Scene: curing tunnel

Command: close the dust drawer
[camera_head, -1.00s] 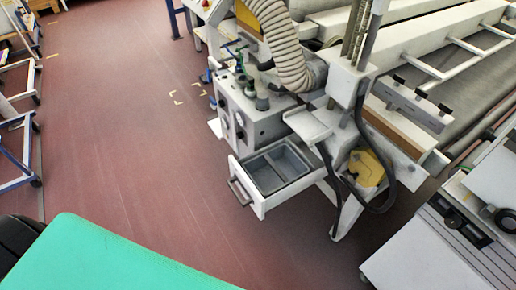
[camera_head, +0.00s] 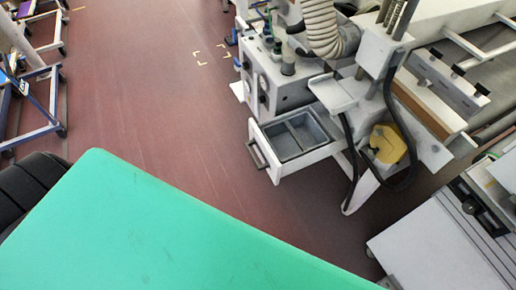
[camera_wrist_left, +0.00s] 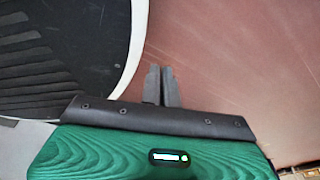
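The dust drawer (camera_head: 322,154) is pulled out from the lower front of the grey machine housing (camera_head: 282,88). It is white with a dark bar handle (camera_head: 257,154) on its front face, and its grey inner tray has two compartments that look empty. My left gripper (camera_wrist_left: 162,72) shows only in the left wrist view. Its two dark fingers are together with nothing visible between them, over the reddish floor and apart from the drawer. No gripper fingers show in the head view, and my right gripper is out of sight.
Red-brown floor (camera_head: 165,110) lies open to the left of the drawer. A yellow part (camera_head: 388,145) and a looping black hose are right of it. A grey-white cabinet (camera_head: 430,245) stands at the lower right. Blue-legged frames (camera_head: 35,130) stand at the far left.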

